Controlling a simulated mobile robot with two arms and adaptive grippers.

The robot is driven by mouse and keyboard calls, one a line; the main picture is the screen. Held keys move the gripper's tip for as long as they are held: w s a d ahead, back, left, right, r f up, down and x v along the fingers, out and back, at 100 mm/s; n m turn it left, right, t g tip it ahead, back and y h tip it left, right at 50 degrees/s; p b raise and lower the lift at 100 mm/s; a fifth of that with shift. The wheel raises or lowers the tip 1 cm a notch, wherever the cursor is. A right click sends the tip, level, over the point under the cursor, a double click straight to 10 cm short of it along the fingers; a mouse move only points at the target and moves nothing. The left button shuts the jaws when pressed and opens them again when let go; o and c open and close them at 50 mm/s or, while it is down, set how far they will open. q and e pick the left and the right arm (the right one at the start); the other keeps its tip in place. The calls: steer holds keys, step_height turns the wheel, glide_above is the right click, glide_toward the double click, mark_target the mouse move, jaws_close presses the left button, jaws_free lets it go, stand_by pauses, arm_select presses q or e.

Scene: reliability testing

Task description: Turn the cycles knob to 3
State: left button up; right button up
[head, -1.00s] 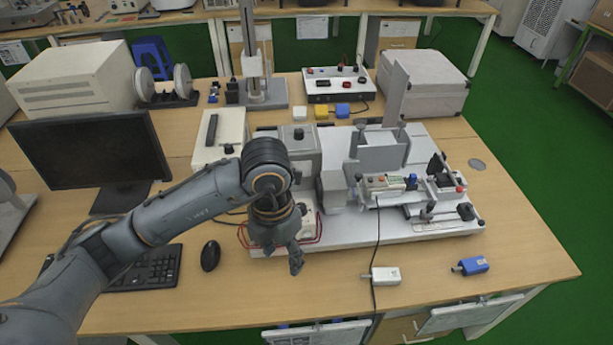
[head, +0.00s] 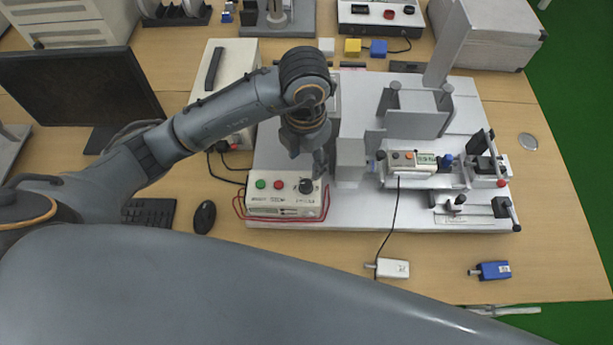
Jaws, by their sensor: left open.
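A white control box (head: 270,200) sits at the front left of the light grey test-rig plate. Its sloped face has a green button, a red button and a black round knob (head: 306,186) at the right. Small markings surround the knob but are too small to read, so its setting is unclear. My left gripper (head: 307,160) is open and empty, fingers pointing down, just behind and above the knob. One finger appears close to the knob; I cannot tell whether it touches. My right gripper is not in view.
Red cables (head: 240,205) loop around the box. A monitor (head: 80,90) stands at left.

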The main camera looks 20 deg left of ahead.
mark_target(306, 183)
arm_select(q)
step_height(306, 183, down, 9)
steer(key=shift+w+p, duration=0.1)
steer(key=shift+p, duration=0.65)
steer(key=shift+f, duration=0.5)
jaws_close()
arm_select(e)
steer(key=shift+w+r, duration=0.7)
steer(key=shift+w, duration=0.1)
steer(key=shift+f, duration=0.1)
